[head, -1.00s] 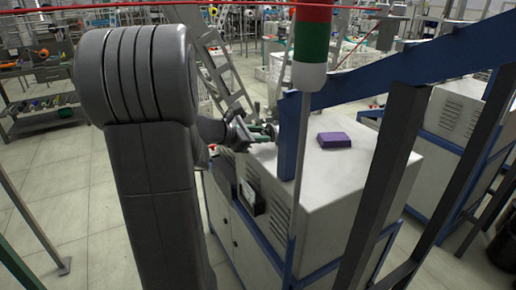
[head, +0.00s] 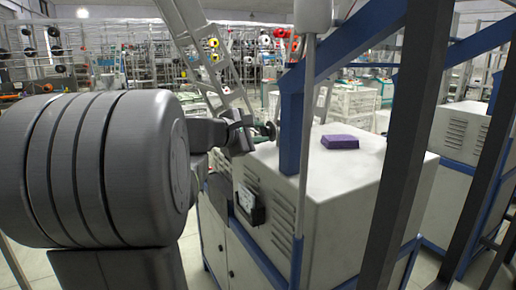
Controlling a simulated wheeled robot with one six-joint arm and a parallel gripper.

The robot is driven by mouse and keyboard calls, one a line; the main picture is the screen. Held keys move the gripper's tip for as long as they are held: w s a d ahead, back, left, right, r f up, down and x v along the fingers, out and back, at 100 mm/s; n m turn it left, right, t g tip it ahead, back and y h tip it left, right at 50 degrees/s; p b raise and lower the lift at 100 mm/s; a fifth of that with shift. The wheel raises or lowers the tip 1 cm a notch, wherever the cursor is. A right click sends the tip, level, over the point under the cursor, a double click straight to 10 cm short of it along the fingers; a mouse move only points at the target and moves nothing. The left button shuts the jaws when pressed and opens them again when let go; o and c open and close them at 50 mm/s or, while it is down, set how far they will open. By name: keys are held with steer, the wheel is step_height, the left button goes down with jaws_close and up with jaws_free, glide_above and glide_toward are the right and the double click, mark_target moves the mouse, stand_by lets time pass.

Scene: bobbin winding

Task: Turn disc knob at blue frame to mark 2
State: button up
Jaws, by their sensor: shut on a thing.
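My gripper (head: 252,136) is at the near left top edge of the white machine cabinet, beside the blue frame (head: 290,125). It is small and partly dark in the head view. It is shut on a small greenish round part (head: 268,129), which looks like the disc knob. The fingers cover much of this part. The marks and the knob's setting are too small to read.
A purple block (head: 340,142) lies on the white cabinet (head: 325,185). A dark box with a pale face (head: 250,205) is on the cabinet's side. A dark post (head: 400,150) stands in front at right. Racks with spools (head: 60,50) stand far back.

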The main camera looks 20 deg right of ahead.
steer(key=shift+m+b, duration=0.4)
steer(key=shift+b, duration=0.5)
steer(key=o, duration=1)
steer(key=p+v, duration=0.2)
steer(key=v, duration=1.2)
steer(key=shift+s+f, duration=0.2)
steer(key=shift+f, duration=0.05)
steer(key=shift+d, duration=0.15)
steer(key=b+x, duration=0.1)
steer(key=x, duration=0.6)
steer(key=b+x, duration=0.1)
steer(key=x, duration=0.5)
steer(key=shift+w+d+r, duration=0.15)
steer(key=shift+w+d, duration=0.2)
steer(key=shift+a, duration=0.1)
